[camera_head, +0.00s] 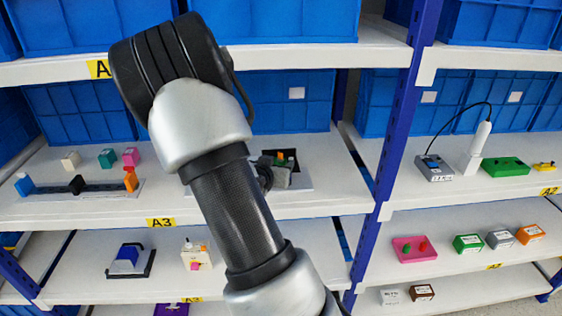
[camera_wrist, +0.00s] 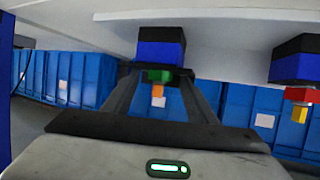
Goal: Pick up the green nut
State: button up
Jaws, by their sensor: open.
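The green nut (camera_wrist: 158,76) shows in the wrist view as a small green piece against a blue and black block (camera_wrist: 161,48), with an orange stub (camera_wrist: 158,91) on its other side. My gripper (camera_wrist: 161,75) is open, with one finger on each side of the green nut. I cannot tell whether either finger touches it. In the head view, my gripper (camera_head: 273,177) is at a dark fixture on the middle shelf, where small orange and green parts show. My arm and gripper hide much of that spot.
A similar block with red and yellow parts (camera_wrist: 299,96) is to the right in the wrist view. Blue bins (camera_head: 290,97) stand behind. A white upper shelf (camera_head: 300,55) runs above, and a blue post (camera_head: 395,130) stands to the right. A dark rail (camera_head: 95,188) with coloured blocks lies left.

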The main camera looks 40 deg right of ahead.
jog(key=c, duration=1.1)
notch_tip(320, 180, up, 10)
jog(key=p, duration=0.1)
jog(key=o, duration=0.5)
jog(key=c, duration=0.5)
jog(key=shift+f, duration=0.15)
jog(key=shift+f+b, duration=1.5)
jog(key=shift+f, duration=0.5)
